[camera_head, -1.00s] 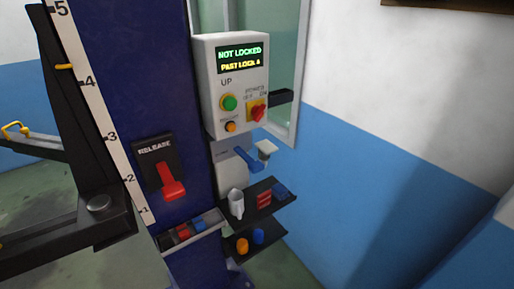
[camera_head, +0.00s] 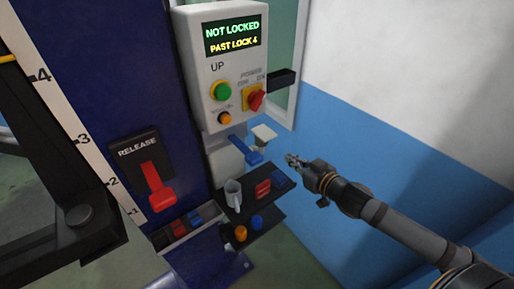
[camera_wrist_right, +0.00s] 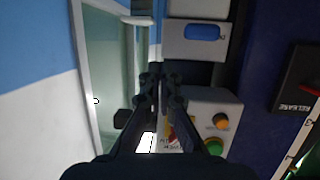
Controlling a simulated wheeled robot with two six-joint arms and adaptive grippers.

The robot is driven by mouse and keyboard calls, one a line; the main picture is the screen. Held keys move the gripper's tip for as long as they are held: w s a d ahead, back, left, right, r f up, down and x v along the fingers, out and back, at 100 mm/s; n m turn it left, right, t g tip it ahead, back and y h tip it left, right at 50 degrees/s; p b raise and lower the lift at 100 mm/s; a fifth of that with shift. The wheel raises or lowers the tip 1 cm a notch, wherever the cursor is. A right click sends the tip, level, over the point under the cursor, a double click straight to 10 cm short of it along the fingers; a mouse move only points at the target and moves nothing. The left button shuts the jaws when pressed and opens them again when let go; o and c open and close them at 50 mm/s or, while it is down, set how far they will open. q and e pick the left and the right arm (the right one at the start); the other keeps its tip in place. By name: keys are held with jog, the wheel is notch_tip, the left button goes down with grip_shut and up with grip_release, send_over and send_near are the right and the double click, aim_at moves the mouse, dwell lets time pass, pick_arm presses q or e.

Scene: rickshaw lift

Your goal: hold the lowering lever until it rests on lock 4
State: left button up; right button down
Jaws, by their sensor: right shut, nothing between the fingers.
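The blue lowering lever (camera_head: 247,150) sticks out below the control box (camera_head: 222,65), and its blue handle also shows in the right wrist view (camera_wrist_right: 201,32). The box display (camera_head: 232,36) reads "NOT LOCKED" and "PAST LOCK 4". My right gripper (camera_head: 292,160) is shut and empty, to the right of the lever and apart from it. In the right wrist view its fingers (camera_wrist_right: 160,75) are together in front of the box. A red release lever (camera_head: 157,185) sits on the blue post, angled down. My left gripper is not in view.
A numbered scale (camera_head: 75,125) and black lift arm (camera_head: 60,225) stand at left. A glass panel is behind the box. Free room lies at right.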

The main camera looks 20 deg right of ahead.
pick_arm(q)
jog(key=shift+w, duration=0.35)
pick_arm(e)
jog(key=s+a+r+n+y, duration=0.1)
jog(key=a+r, duration=0.3)
jog(key=shift+s+a+y, duration=0.3)
jog(key=shift+s+a, duration=0.05)
jog(key=shift+a, duration=0.05)
jog(key=shift+r, duration=0.1)
